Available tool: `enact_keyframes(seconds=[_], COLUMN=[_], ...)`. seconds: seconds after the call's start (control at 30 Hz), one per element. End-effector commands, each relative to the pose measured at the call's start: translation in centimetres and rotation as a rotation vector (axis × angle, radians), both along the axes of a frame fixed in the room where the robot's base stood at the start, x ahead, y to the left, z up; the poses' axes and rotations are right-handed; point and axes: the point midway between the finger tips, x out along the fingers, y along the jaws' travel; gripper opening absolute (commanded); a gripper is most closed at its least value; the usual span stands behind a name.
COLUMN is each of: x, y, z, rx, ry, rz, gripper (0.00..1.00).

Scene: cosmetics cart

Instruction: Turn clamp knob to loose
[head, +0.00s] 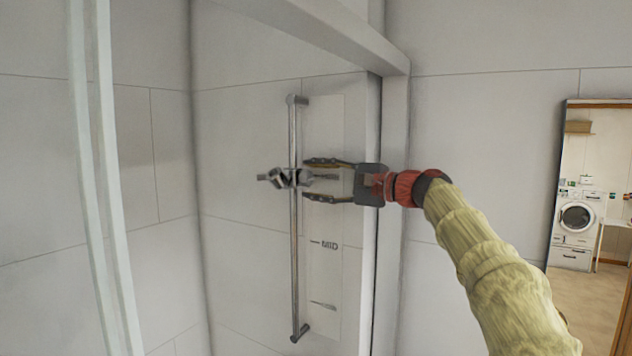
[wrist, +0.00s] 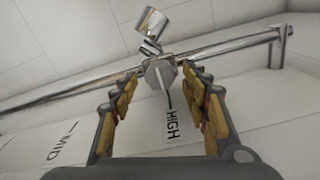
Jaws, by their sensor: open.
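The clamp knob (wrist: 160,75) is a grey faceted knob with a pale line on its face, seen in the wrist view between my fingers. It belongs to the metal clamp (head: 288,178) on the vertical rail (head: 294,240) in the head view. A chrome shower holder (wrist: 151,27) sticks out beyond the clamp. My gripper (head: 308,179) is open, its fingers pointing left toward the knob; the wrist view shows the fingers (wrist: 158,95) on both sides of it. I cannot tell whether they touch it.
A pale label strip (head: 325,280) beside the rail reads MID, and the wrist view also shows HIGH (wrist: 173,125) near the knob. A glass door edge (head: 105,180) stands at left and a wall post (head: 393,190) at right. A mirror or doorway (head: 590,190) shows a washing machine.

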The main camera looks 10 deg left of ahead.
Motion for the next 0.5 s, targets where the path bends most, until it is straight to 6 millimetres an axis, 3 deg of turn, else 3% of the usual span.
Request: enact_keyframes(seconds=[0.17,0.5], x=[-0.6,-2.6], y=[-1.8,-8.2], z=[0.1,0.0], rx=[0.000,0.000], ry=[-0.001,0.000], rz=[-0.002,-0.003], gripper=[0.46,0.46])
